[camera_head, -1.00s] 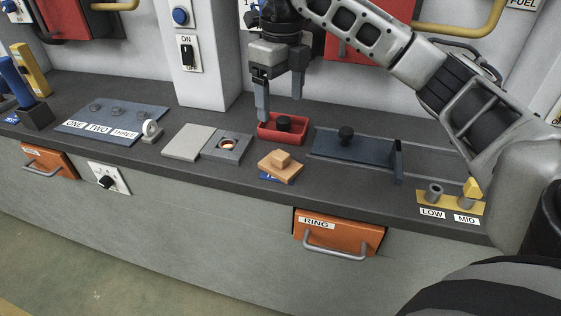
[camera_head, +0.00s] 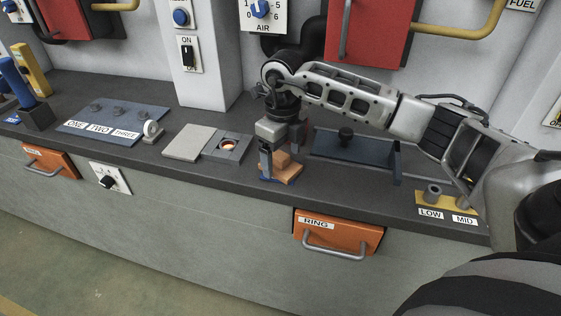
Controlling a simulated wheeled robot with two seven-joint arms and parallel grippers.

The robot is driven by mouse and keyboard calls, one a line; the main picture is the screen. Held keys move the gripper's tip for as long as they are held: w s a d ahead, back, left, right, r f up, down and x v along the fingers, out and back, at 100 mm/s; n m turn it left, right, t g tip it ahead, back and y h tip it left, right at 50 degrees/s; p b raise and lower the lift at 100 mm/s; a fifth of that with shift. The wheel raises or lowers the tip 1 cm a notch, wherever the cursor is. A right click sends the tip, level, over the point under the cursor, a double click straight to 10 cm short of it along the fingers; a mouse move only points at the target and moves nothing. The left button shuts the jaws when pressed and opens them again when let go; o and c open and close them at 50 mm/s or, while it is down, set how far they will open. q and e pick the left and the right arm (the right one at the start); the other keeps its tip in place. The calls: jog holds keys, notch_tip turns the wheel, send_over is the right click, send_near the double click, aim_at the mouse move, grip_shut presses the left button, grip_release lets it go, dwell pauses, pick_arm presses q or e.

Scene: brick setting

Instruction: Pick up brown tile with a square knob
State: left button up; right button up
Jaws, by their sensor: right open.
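The brown tile (camera_head: 290,173) with its square knob (camera_head: 282,159) lies near the front edge of the counter, partly over a blue label. My right gripper (camera_head: 281,164) is down at the tile, jaws open. One finger is at the left of the knob and the other is behind it to the right. I cannot tell whether the fingers touch the knob. My gripper covers part of the tile. My left gripper is not in view.
A dark blue sliding block (camera_head: 350,146) is to the right. Orange drawer RING (camera_head: 338,232) is below. The red tray is hidden behind my right gripper.

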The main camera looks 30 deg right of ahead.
jog(key=shift+f, duration=0.6)
jog(key=c, duration=1.1)
jog(key=shift+c, duration=0.5)
jog(key=shift+r, duration=0.2)
